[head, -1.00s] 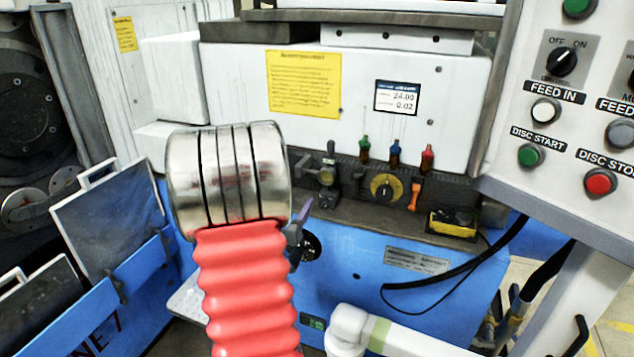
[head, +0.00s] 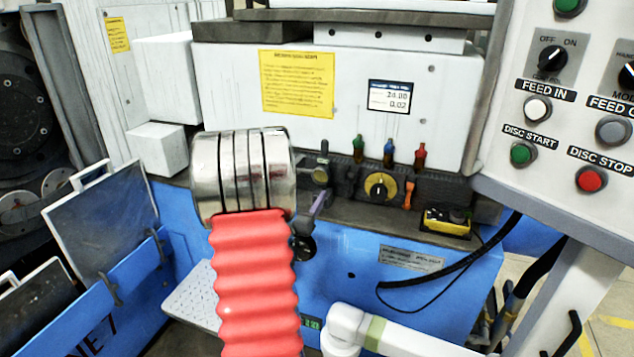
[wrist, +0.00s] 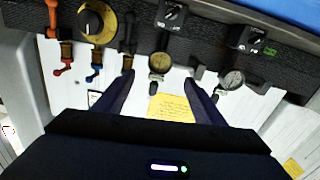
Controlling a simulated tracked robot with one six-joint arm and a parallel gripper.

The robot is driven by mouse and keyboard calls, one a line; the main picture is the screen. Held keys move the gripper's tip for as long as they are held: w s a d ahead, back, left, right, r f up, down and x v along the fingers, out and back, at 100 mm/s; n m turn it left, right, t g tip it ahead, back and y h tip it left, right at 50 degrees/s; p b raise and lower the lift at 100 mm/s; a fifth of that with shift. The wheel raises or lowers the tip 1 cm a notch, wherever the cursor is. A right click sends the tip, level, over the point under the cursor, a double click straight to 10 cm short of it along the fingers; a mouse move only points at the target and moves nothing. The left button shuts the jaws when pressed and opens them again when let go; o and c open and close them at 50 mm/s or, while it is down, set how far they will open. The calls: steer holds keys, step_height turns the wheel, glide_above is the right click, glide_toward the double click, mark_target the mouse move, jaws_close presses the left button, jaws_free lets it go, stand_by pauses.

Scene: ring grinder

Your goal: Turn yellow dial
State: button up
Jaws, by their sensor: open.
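The yellow dial (head: 380,187) has a black centre knob and sits on the dark control strip of the grinder. It also shows at the upper left of the wrist view (wrist: 97,22), partly cut by the top edge. The dial is outside the fingers, beyond the left one in that picture. In the head view, a purple finger of my gripper (head: 318,203) shows left of the dial. The rest of the gripper is hidden behind the steel rings and red bellows.
Green, blue and red small levers (head: 388,153) stand above the dial. An orange lever (head: 409,194) is close to its right. Round gauges (wrist: 159,62) lie near the fingers in the wrist view. A yellow box (head: 446,223) and black cable are lower right; a button panel (head: 560,140) stands right.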

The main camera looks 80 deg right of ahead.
mark_target(320, 177)
steer(key=d, duration=0.6)
steer(key=s+d, duration=0.1)
steer(key=d, duration=0.2)
steer(key=shift+d, duration=0.1)
steer(key=shift+c, duration=0.6)
steer(key=c, duration=0.9)
steer(key=shift+d, duration=0.1)
steer(key=shift+c, duration=0.3)
